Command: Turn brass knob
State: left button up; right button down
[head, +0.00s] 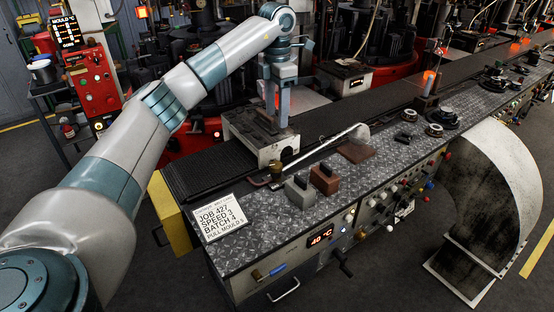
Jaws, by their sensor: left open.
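My left arm comes in from the left and reaches over the near end of the bench. My left gripper (277,122) is open and points down above a pale metal block-like housing (262,138) with a dark recess in its top. I cannot tell whether the fingertips touch it. My right gripper is not in view.
A grey block (300,194) and a brown block (324,179) stand on the tread-plate bench top, near a long metal rod (318,148). A job sign (218,217) lies at the left corner. A dark belt (200,172) runs behind. A curved panel (490,190) stands at right.

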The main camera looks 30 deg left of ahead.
aim_at(277, 164)
pick_arm(q)
notch_tip(277, 164, down, 17)
jog(key=p, duration=0.6)
jog(key=shift+f, duration=0.1)
jog(key=c, duration=1)
